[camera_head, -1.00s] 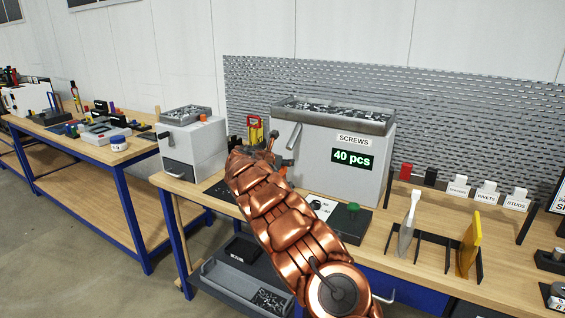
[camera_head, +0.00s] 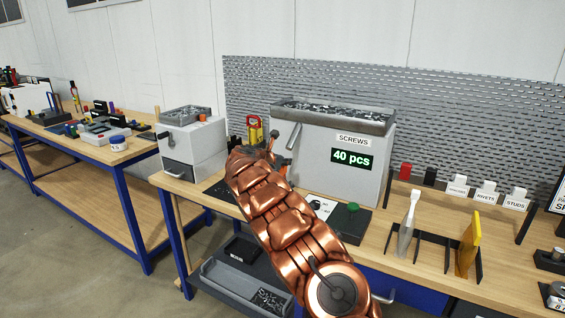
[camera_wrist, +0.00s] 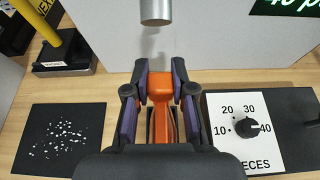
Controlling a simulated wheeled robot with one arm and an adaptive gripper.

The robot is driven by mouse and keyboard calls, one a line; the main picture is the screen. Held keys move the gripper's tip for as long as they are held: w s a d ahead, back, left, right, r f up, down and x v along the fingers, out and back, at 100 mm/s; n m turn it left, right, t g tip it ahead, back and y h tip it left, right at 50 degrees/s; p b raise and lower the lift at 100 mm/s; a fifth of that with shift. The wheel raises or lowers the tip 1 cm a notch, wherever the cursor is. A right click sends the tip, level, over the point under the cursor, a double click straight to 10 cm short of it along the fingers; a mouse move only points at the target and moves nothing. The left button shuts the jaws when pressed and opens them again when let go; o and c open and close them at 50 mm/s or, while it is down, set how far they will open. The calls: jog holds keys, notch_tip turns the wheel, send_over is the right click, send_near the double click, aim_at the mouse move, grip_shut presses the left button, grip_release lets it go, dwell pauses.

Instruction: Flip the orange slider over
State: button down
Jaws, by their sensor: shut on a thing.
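The orange slider (camera_wrist: 161,88) shows in the wrist view between the two fingers of my gripper (camera_wrist: 160,100), below a grey metal spout (camera_wrist: 157,10). The purple-sided fingers are shut on it from left and right. Its lower part is hidden by my gripper's body. In the head view, a small bit of orange (camera_head: 281,167) shows just past the end of my copper-coloured arm, in front of the screws dispenser (camera_head: 300,125). My gripper is mostly hidden there behind the arm.
In the wrist view, a dial (camera_wrist: 246,129) marked in pieces stands right of my gripper. A black mat with white specks (camera_wrist: 62,139) lies left, with a yellow-handled stand (camera_wrist: 66,45) behind it. The dispenser wall rises close ahead.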

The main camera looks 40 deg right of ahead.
jog(key=shift+w+d, duration=0.15)
jog(key=shift+d, duration=0.15)
jog(key=c, duration=0.9)
grip_release()
jog(key=shift+a+r, duration=0.35)
jog(key=shift+a, duration=0.25)
jog(key=v, duration=1)
jog(key=shift+s+a+r, duration=0.1)
jog(key=shift+s+a, duration=0.15)
